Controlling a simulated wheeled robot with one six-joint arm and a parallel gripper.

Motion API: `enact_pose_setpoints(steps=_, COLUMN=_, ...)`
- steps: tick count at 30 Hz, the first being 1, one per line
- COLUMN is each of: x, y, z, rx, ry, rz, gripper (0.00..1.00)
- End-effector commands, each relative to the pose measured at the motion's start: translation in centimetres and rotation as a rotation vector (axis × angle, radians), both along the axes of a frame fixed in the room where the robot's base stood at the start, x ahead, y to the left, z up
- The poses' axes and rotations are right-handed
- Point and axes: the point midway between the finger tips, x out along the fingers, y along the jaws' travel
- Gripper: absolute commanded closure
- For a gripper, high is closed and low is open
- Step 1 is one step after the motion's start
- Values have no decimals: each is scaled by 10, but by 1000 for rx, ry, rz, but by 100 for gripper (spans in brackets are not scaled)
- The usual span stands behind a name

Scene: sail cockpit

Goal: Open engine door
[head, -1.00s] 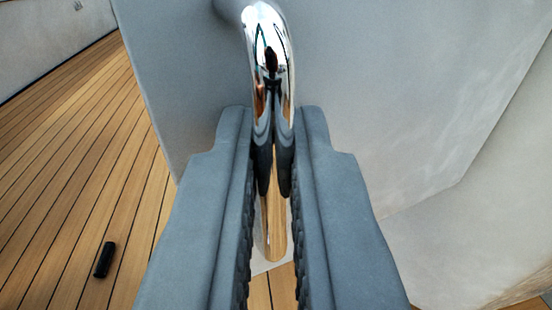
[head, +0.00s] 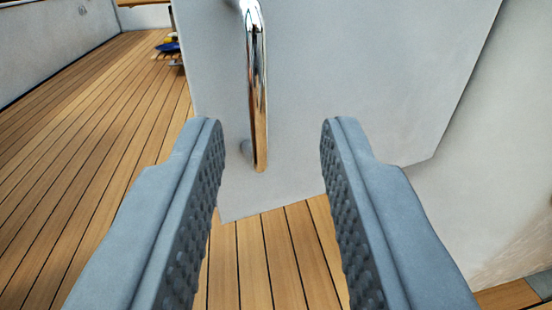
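The engine door (head: 350,100) is a pale grey panel that fills the upper middle of the view. It stands swung out over the wooden deck, with deck planks showing below its lower edge. Its shiny chrome bar handle (head: 258,95) runs upright near the door's left edge. My gripper (head: 272,125) is open and empty, with one textured finger on each side of the view. The handle appears beyond the fingertips, between them but nearer the left one, and looks clear of both.
Wooden deck (head: 90,130) spreads out on the left and below the door. A pale wall (head: 510,160) stands at the right, and another grey wall (head: 60,45) at the upper left. A small blue and yellow object (head: 169,45) lies far back on the deck.

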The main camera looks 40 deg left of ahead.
Motion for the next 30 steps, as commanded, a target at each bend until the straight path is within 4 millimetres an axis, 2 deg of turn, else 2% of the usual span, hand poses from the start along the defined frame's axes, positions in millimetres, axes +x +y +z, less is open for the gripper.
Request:
enact_pose_setpoints(steps=9, x=-52, y=-41, z=0, rx=0, ry=0, rz=-2, gripper=69)
enact_pose_setpoints(steps=15, x=-77, y=-61, z=0, rx=0, ry=-1, rz=-1, gripper=69)
enact_pose_setpoints(steps=21, x=-90, y=-71, z=0, rx=-1, ry=-1, rz=0, gripper=69)
enact_pose_setpoints(steps=30, x=-92, y=-72, z=0, rx=-1, ry=-1, rz=1, gripper=69)
